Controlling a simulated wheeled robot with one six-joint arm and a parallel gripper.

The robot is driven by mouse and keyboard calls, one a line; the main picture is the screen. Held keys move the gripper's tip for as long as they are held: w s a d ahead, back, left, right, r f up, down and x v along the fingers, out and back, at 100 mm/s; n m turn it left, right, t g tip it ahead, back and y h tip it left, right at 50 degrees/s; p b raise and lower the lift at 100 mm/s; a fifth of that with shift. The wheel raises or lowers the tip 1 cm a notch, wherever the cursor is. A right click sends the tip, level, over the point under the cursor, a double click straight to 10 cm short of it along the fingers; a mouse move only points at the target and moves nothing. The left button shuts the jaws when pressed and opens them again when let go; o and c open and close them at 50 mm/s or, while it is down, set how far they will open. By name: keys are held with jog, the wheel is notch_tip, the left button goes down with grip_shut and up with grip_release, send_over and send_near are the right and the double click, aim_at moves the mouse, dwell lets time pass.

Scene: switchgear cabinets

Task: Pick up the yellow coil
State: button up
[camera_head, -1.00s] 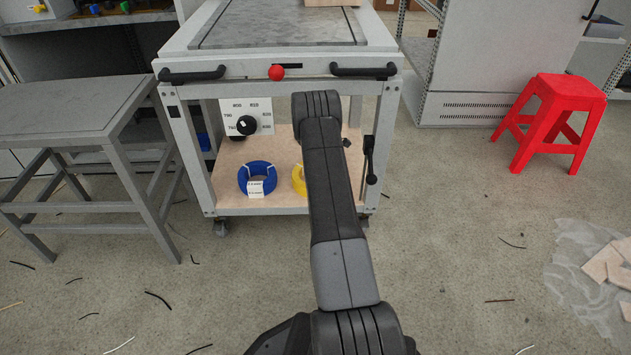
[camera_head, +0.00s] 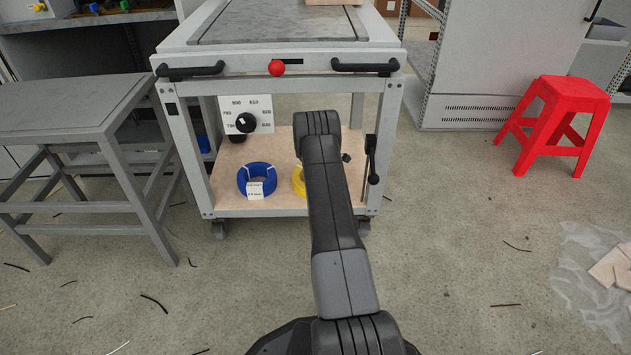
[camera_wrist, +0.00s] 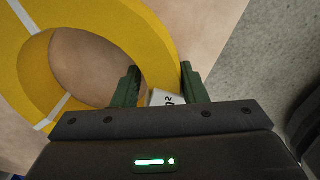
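The yellow coil (camera_wrist: 155,35) is a thick ring with white ties, filling the upper left of the wrist view. In the head view a sliver of the yellow coil (camera_head: 298,181) shows on the cart's lower shelf (camera_head: 290,205); my arm hides the rest. My gripper (camera_wrist: 160,75) has two green fingers standing apart. The left finger is over the coil's hole and the right finger is at its outer edge. Part of the ring with a white printed label lies between them. I cannot tell whether the fingers touch it. In the head view my gripper is hidden behind my arm.
A blue coil (camera_head: 243,181) lies left of the yellow one. A panel with a black knob (camera_head: 246,122) stands behind it. The cart's top (camera_head: 280,28) overhangs the shelf. A grey table (camera_head: 60,110) stands left, a red stool (camera_head: 560,118) right.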

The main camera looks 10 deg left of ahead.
grip_shut()
dwell(1.1)
jog(key=shift+r, duration=0.2)
